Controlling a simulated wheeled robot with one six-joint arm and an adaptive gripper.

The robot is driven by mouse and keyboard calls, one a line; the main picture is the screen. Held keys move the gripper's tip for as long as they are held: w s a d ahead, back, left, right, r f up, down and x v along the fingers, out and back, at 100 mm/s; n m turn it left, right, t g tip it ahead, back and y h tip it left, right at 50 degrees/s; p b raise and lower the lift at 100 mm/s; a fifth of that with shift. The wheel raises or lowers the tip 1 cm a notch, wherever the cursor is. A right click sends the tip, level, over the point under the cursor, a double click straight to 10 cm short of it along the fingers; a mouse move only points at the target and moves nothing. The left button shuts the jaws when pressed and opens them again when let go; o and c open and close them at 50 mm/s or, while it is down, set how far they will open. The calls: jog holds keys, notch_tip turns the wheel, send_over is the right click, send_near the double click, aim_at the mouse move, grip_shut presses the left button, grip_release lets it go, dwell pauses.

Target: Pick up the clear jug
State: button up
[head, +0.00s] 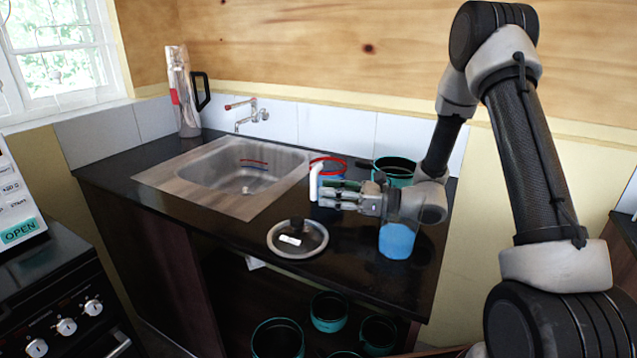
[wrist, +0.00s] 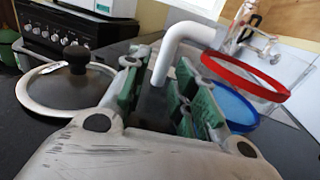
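The clear jug stands on the dark counter, with a red rim (head: 327,161), a white handle (head: 314,182) and something blue in its lower part. In the wrist view its red rim (wrist: 245,77) and white handle (wrist: 186,40) are close ahead, and its see-through wall is hard to make out. My gripper (head: 335,193) is low over the counter in front of the jug and hides part of it. In the wrist view my gripper (wrist: 160,90) is open, its green-padded fingers apart. The lower end of the handle shows between them; I see no finger closed on it.
A pot lid (head: 297,238) lies nearby at the front. A blue cup (head: 397,240) stands below my wrist, and a green-rimmed pot (head: 395,168) stands behind it. The sink (head: 225,182) is to the left. A tall steel flask (head: 183,95) stands at the back left.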

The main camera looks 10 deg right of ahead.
aim_at(313, 189)
jog(key=x, duration=0.4)
jog(key=shift+w+a, duration=0.3)
jog(key=shift+c, duration=0.3)
grip_shut()
jog(key=shift+r, duration=0.1)
jog(key=shift+r, duration=0.1)
